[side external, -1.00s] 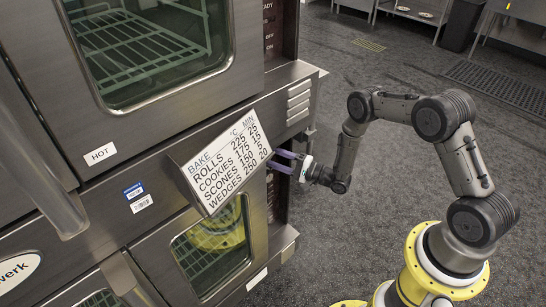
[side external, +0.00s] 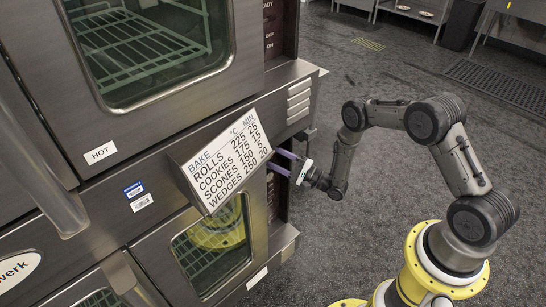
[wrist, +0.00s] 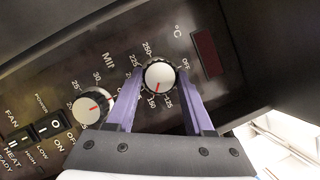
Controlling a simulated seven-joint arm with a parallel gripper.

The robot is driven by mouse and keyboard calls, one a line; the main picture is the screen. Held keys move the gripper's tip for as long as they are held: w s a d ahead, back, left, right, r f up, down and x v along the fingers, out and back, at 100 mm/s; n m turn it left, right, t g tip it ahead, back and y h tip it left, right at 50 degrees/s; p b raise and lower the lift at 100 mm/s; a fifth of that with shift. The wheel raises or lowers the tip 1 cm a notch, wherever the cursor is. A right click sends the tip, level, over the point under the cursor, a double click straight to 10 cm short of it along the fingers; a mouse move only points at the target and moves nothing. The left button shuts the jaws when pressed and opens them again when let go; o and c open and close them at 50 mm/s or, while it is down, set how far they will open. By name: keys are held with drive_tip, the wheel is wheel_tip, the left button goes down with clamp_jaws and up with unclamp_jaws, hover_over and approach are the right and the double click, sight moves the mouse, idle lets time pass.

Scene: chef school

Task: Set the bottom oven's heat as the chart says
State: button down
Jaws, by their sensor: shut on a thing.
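The chart (side external: 228,163) stands tilted on the oven front in the side view. The °C knob (wrist: 158,76) is round and white-faced with a red mark, which points at about 150. My gripper (wrist: 160,72) has its purple fingers on both sides of this knob and is shut on it. In the side view my gripper (side external: 282,161) reaches the control panel beside the chart, which hides the fingertips and the knob. The bottom oven door (side external: 180,222) is closed.
Power and fan switches (wrist: 48,128) lie further left. A dark red display (wrist: 207,53) is to the right. The floor (side external: 340,225) around my arm is clear.

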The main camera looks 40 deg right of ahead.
drive_tip(key=shift+d, duration=0.1)
drive_tip(key=shift+c, duration=1.4)
unclamp_jaws()
drive_tip(key=shift+s, duration=0.1)
drive_tip(key=v, duration=1.3)
drive_tip(key=shift+s, duration=0.3)
